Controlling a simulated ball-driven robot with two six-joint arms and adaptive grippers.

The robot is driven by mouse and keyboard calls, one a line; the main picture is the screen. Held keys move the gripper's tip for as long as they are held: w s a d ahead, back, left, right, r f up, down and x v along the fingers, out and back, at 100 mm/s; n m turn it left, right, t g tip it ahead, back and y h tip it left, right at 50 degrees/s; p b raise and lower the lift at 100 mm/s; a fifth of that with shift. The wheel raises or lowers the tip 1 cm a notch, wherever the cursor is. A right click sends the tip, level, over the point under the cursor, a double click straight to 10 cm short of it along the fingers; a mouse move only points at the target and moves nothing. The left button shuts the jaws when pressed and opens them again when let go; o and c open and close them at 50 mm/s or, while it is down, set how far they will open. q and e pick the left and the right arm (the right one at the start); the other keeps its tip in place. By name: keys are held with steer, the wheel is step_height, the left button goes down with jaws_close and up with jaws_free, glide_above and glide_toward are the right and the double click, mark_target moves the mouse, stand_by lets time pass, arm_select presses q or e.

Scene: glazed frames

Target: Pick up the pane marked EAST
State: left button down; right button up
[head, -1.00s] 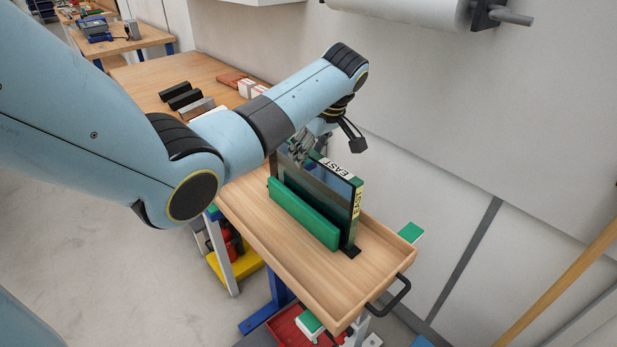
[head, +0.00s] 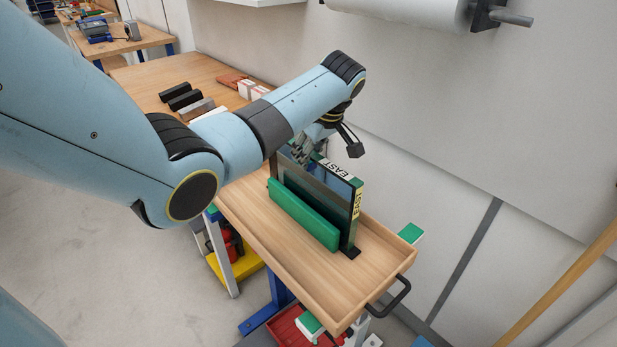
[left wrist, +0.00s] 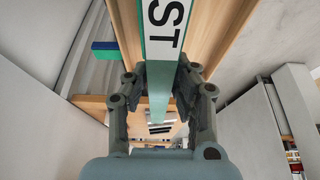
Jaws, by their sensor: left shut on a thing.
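The pane marked EAST (head: 335,170) stands upright, its white label on the top edge and a yellow label on the near end edge. It stands in a dark holder behind a green padded bar (head: 303,214) on a wooden tray (head: 375,262). My left gripper (head: 302,152) is at the top edge, behind the label. In the left wrist view, my left gripper (left wrist: 160,78) has one finger on each side of the pane (left wrist: 160,60) and is shut on it. The pane's lower edge is hidden in the head view. My right gripper is out of view.
A workbench (head: 205,72) behind the arm holds dark blocks (head: 180,96) and small white boxes (head: 252,89). A white wall (head: 480,120) runs close behind the tray. A black handle (head: 392,298) sticks out at the tray's near end. The tray's front part is bare.

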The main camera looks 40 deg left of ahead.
arm_select(q)
steer(key=shift+w+r, duration=0.15)
steer(key=shift+r, duration=0.25)
step_height(320, 180, up, 8)
steer(key=shift+r+b, duration=0.1)
steer(key=shift+b, duration=0.35)
steer(key=shift+r, duration=0.6)
steer(key=shift+r, duration=0.15)
step_height(320, 180, up, 7)
steer(key=p, duration=0.8)
steer(key=shift+f, duration=0.2)
